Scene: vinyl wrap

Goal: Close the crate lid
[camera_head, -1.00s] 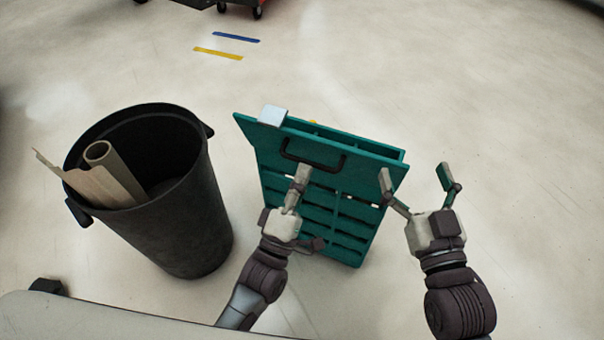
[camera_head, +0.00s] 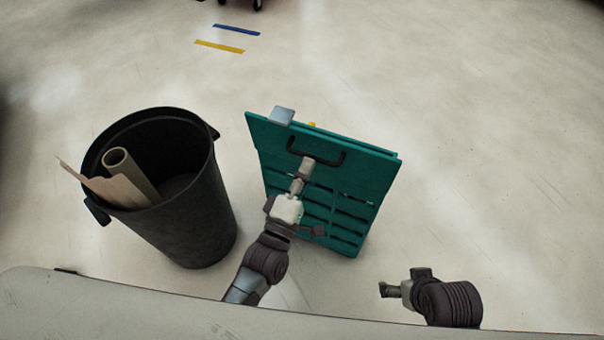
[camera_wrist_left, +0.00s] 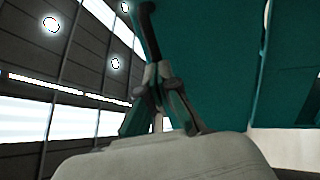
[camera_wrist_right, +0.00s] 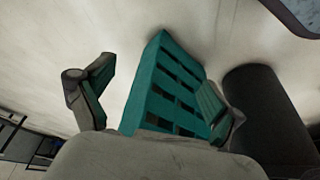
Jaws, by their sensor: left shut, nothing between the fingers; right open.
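The teal slatted crate (camera_head: 345,230) stands on the floor ahead of me. Its teal lid (camera_head: 357,169) bears a black handle (camera_head: 331,163) and lies over most of the top, with a narrow strip showing behind its far edge. My left gripper (camera_head: 307,164) is shut and empty, its fingertips at the handle and lid; in the left wrist view the black handle bar (camera_wrist_left: 150,32) rises just beyond the fingertips. Whether they touch is unclear. My right gripper (camera_head: 388,290) is low and right of the crate, apart from it. In the right wrist view its fingers (camera_wrist_right: 155,85) are spread and empty.
A black bin (camera_head: 190,225) with a cardboard roll (camera_head: 128,172) stands left of the crate. A pale light-blue block (camera_head: 281,115) sits at the crate's far left corner. The floor right of the crate is clear.

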